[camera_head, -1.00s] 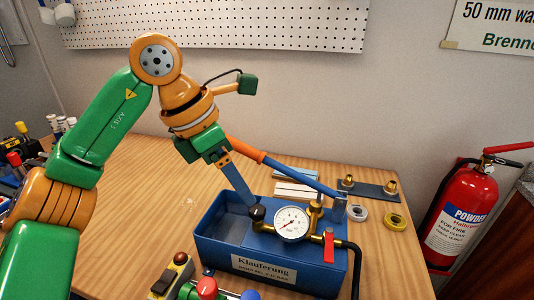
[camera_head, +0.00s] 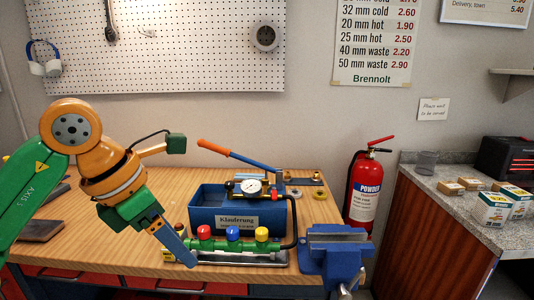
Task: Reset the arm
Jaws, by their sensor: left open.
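My left arm, green and orange, comes in from the left. Its gripper (camera_head: 178,246) points down and to the right at the front left of the bench, left of the green manifold (camera_head: 218,244) with red, blue and yellow knobs. The gripper is open; its blue fingers overlap in this view, and I see nothing held. A blue test pump (camera_head: 205,222) with a round gauge (camera_head: 252,187) stands behind the manifold. My right gripper is not in view.
A blue vise (camera_head: 335,258) sits at the bench's front right edge. A red fire extinguisher (camera_head: 364,195) stands beyond it. The wooden bench (camera_head: 85,225) has bare room at left, near a dark brown block (camera_head: 40,230). A stone counter (camera_head: 450,205) is at right.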

